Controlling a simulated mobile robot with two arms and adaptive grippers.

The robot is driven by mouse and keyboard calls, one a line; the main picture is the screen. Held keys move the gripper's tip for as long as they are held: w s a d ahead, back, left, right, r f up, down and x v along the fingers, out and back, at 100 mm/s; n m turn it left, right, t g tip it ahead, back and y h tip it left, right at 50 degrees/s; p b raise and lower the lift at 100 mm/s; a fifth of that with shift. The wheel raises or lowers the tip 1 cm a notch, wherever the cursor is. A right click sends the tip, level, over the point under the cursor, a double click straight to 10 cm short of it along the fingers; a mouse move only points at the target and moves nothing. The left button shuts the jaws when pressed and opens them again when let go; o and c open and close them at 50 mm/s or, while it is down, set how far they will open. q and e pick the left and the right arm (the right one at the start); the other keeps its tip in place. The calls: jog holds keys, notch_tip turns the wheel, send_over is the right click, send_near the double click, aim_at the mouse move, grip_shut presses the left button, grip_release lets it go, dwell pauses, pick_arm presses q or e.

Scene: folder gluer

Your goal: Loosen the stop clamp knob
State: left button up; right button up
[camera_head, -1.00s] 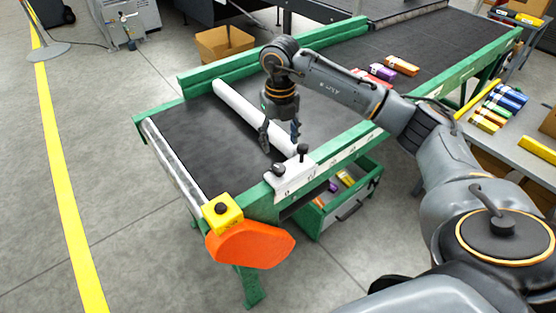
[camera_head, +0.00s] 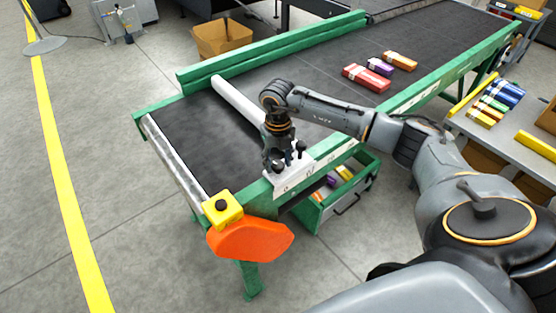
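The stop is a long white bar (camera_head: 238,100) lying across the dark conveyor belt. It runs to a white clamp block (camera_head: 292,182) on the green near side rail. A black knob (camera_head: 301,147) stands upright on the block, just right of my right gripper. My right gripper (camera_head: 278,168) points down at the left part of the block, where another black knob is mostly hidden by its fingers. I cannot tell whether the fingers are apart from that knob or shut on it. My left gripper is not in view.
A yellow box with a black button (camera_head: 222,208) and an orange guard (camera_head: 250,240) sit at the belt's near corner. Several coloured cartons lie on the belt further right. A green drawer with cartons (camera_head: 340,198) is below the rail. A side table (camera_head: 510,138) stands right.

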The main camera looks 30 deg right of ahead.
jog(key=c, duration=0.6)
jog(key=shift+c, duration=0.2)
